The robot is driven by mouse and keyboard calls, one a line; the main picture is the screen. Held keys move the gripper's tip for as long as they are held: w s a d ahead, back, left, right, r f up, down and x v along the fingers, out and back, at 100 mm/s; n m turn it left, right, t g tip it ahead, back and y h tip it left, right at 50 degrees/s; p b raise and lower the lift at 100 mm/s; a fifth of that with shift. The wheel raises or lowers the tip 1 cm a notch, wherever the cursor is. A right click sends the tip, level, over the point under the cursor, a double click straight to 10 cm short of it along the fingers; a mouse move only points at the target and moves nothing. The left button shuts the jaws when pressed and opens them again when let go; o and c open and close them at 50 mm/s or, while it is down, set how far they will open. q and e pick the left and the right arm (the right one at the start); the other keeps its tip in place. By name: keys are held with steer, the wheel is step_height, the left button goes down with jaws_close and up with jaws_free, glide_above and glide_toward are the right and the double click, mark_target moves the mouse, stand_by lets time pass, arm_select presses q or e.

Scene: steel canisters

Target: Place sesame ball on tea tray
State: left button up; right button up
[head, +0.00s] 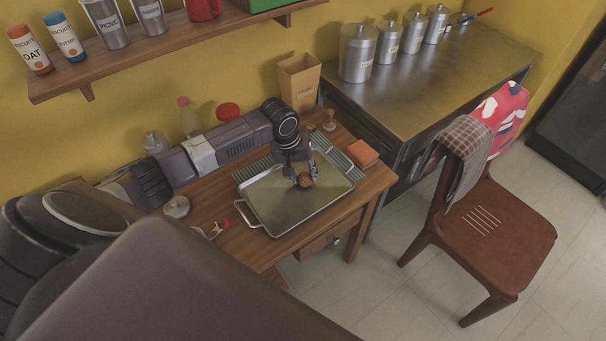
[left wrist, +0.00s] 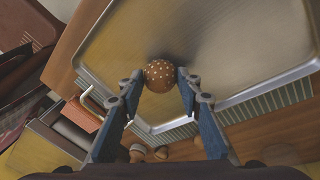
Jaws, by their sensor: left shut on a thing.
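The sesame ball (left wrist: 159,75) is brown with pale seeds. My left gripper (left wrist: 160,78) is shut on it, with a fingertip at each side. In the head view the ball (head: 305,180) shows between the fingertips of my left gripper (head: 303,180), over the tea tray. The tea tray (head: 283,213) is a shiny metal rectangle with a raised rim and a wire handle, on the wooden table. It also shows in the left wrist view (left wrist: 215,35) behind the ball. I cannot tell whether the ball touches the tray. My right gripper is not in view.
A striped mat (head: 332,153) lies under the tray. An orange block (head: 362,153) sits to its right on the wooden table (head: 376,180). Steel canisters (head: 358,52) stand on the metal counter at the back. A brown chair (head: 485,225) stands right of the table.

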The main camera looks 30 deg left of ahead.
arm_select(q)
steer(key=shift+f, duration=0.15)
steer(key=shift+f, duration=0.15)
steer(key=o, duration=1.2)
steer(key=shift+o, duration=0.2)
steer(key=v, duration=1.2)
